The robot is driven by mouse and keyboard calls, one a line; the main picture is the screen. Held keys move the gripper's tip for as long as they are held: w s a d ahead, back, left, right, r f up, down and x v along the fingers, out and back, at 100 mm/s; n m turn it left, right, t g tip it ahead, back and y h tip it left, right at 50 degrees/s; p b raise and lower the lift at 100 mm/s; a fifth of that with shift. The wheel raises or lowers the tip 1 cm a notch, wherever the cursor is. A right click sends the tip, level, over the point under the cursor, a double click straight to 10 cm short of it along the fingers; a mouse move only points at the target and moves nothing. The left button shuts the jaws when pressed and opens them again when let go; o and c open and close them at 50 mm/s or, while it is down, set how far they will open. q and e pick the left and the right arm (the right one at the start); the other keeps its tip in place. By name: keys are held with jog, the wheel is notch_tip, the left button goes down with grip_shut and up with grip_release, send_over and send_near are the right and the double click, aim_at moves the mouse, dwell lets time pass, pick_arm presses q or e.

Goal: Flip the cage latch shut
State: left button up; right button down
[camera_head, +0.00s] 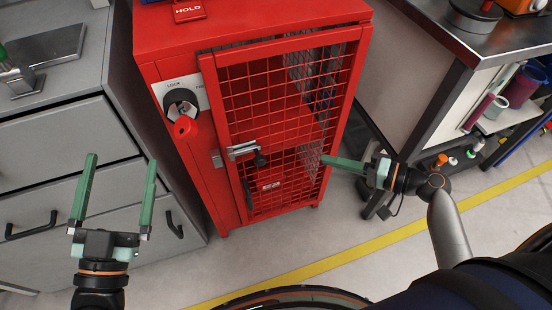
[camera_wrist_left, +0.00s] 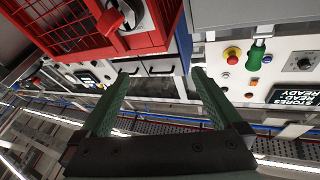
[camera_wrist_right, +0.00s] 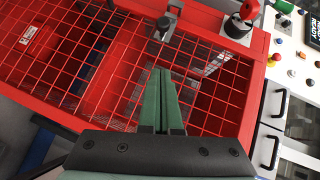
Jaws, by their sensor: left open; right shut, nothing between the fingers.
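The red cage (camera_head: 262,120) has a mesh door (camera_head: 290,110) facing me. Its metal latch (camera_head: 242,150), with a black knob (camera_head: 260,160), sits on the door's left side beside a small metal plate (camera_head: 216,158) on the frame. The latch also shows at the top of the right wrist view (camera_wrist_right: 172,12); whether it is engaged I cannot tell. My right gripper (camera_head: 325,160) is shut and empty, in front of the mesh, right of the latch and apart from it. My left gripper (camera_head: 122,165) is open and empty, left of the cage by the grey drawers.
A red rotary handle (camera_head: 183,127) on a lock plate sits above and left of the latch. Grey drawers (camera_head: 60,150) stand left. A workbench (camera_head: 480,50) with shelved items stands right. The floor (camera_head: 270,255) before the cage is clear, with a yellow line.

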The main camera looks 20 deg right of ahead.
aim_at(260, 165)
dwell(0.3)
pick_arm(q)
jog(key=s+r+m+t+h+b, duration=0.1)
jog(key=s+r+m+h, duration=0.3)
jog(key=r, duration=0.4)
jog(key=shift+s+d+r+t+h+b, duration=0.25)
jog(key=shift+d+r+t+h+b, duration=0.15)
jog(key=shift+t+h, duration=0.25)
pick_arm(e)
jog(key=s+a+x, duration=0.2)
jog(key=x, duration=1)
jog(key=shift+w+a+f, duration=0.25)
jog(key=shift+a+f, duration=0.05)
pick_arm(q)
jog(key=shift+f, duration=0.1)
pick_arm(e)
jog(key=shift+a, duration=0.1)
pick_arm(q)
jog(key=w+f+y, duration=0.1)
jog(key=w+f+n+y, duration=0.1)
jog(key=f+n+g+y+p, duration=0.1)
jog(key=f, duration=0.1)
jog(key=shift+w+a+f, duration=0.1)
jog(key=shift+w+a, duration=0.1)
jog(key=shift+w, duration=0.2)
pick_arm(e)
jog(key=a, duration=0.4)
jog(key=shift+s+a, duration=0.15)
jog(key=shift+a, duration=0.1)
